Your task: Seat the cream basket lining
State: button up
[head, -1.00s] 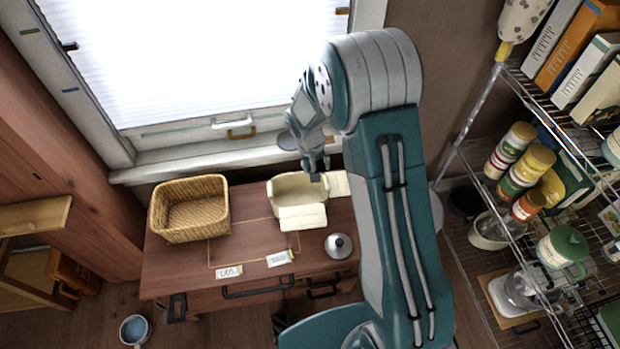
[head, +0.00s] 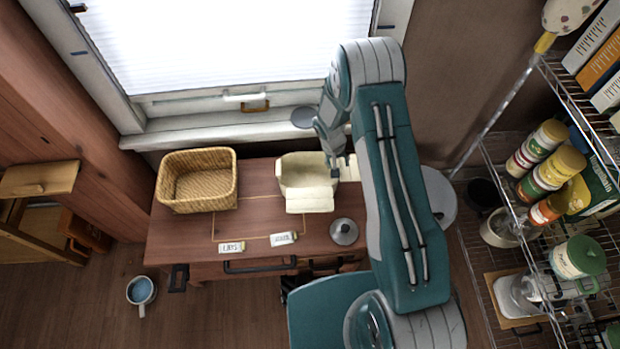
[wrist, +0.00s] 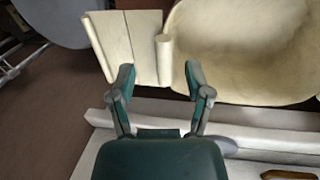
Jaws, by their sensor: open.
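The cream lining (head: 308,173) stands on the wooden cabinet top as a soft, open, rounded shape, with a flap folded down at its front and another at its right side. It is apart from the wicker basket (head: 197,184), which stands to its left, empty and upright. My gripper (head: 341,168) is open at the lining's right side. In the wrist view my gripper (wrist: 158,80) has its fingertips spread at the edge of the lining's side flap (wrist: 142,45), with the lining's hollow (wrist: 245,45) to the right. I cannot tell whether the fingers touch the flap.
A round metal lid (head: 344,231) lies at the cabinet's front right. Two label cards (head: 231,247) lie along its front edge. The window sill (head: 225,132) is close behind. A wire shelf (head: 510,220) with jars stands right.

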jog(key=f, duration=0.2)
jog(key=shift+d+f, duration=0.25)
jog(key=shift+f, duration=0.1)
jog(key=shift+a+f, duration=0.2)
jog(key=shift+f, duration=0.05)
jog(key=shift+a, duration=0.1)
jog(key=shift+c, duration=0.9)
jog(key=shift+d, duration=0.2)
grip_shut()
jog(key=shift+r, duration=0.15)
